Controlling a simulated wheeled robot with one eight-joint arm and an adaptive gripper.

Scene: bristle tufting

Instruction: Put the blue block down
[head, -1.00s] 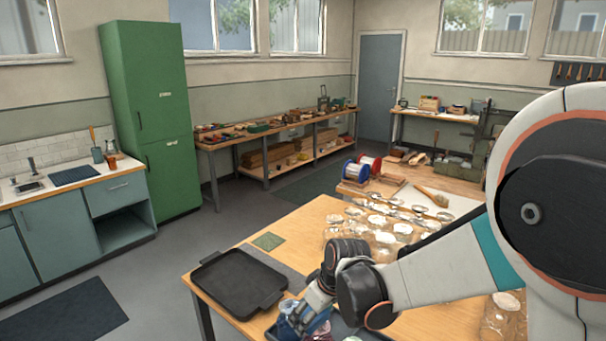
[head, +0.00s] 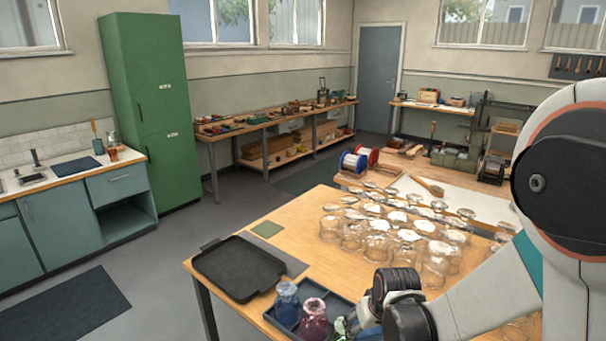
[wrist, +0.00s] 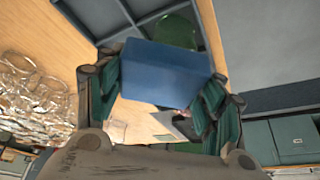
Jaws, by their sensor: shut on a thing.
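In the wrist view the blue block (wrist: 165,73) sits between the two green-padded fingers of my gripper (wrist: 160,95), which is shut on it. Behind the block in that view are a dark compartmented tray (wrist: 98,16) and a green rounded thing (wrist: 176,30). In the head view my gripper (head: 352,324) is low at the right part of the tray (head: 268,317), near the table's front. I cannot make out the block in the head view. The block's height above the surface cannot be told.
A blue vessel (head: 287,304) and a maroon vessel (head: 313,317) stand in the tray. A black handled tray (head: 238,268) lies to the left. Many clear glass vessels (head: 378,240) crowd the table behind my gripper. Bare wood lies between them and the black tray.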

